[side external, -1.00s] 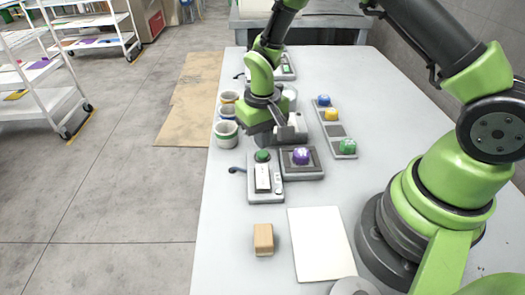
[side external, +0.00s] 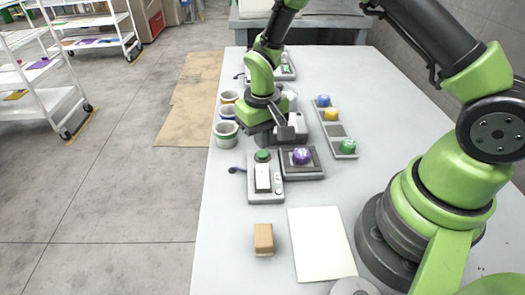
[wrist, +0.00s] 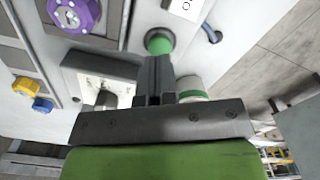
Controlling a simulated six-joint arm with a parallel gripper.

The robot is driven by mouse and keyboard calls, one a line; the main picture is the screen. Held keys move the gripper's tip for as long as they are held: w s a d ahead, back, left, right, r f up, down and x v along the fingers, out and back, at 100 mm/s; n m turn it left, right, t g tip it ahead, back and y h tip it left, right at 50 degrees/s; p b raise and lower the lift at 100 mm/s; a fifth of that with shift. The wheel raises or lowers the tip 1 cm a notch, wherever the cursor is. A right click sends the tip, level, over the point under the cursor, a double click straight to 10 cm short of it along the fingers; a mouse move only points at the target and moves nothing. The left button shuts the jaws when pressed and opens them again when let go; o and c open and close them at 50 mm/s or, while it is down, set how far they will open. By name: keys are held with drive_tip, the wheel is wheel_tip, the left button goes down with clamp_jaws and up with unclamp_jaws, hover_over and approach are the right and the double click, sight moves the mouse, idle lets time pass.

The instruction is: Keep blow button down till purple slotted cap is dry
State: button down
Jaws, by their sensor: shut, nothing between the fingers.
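The purple slotted cap (side external: 302,156) sits on a dark square pad of a grey fixture (side external: 318,174). It also shows at the top left of the wrist view (wrist: 75,14). Left of it is a control box (side external: 278,196) with a round green button (side external: 263,155) and a white switch plate. My gripper is shut and empty, its fingertips (wrist: 155,62) pointing at the green button (wrist: 160,43) and overlapping its near edge in the wrist view. I cannot tell whether they touch or press it.
A grey box with a knob (wrist: 103,97) stands beside my fingers. Several banded cups (side external: 226,139) line the table's left edge. A tray (side external: 337,131) holds blue, yellow and green caps. A wooden block (side external: 263,239) and white sheet (side external: 320,245) lie in front.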

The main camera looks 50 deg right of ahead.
drive_tip(key=shift+f, duration=1.4)
idle(0.4)
idle(3.5)
drive_tip(key=shift+r, duration=3.55)
wheel_tip(320, 180, up, 10)
drive_tip(key=t, duration=0.2)
hover_over(262, 153)
drive_tip(key=s, duration=0.2)
drive_tip(key=s+r+m+t+y, duration=0.1)
drive_tip(key=s+r+t, duration=0.2)
drive_tip(key=s+r, duration=0.6)
drive_tip(key=s+a+r+t+y, duration=0.1)
drive_tip(key=s+r+t, duration=0.1)
drive_tip(key=s, duration=0.5)
drive_tip(key=shift+s+a+r, duration=0.2)
drive_tip(key=shift+s+r, duration=0.05)
drive_tip(key=shift+r, duration=0.1)
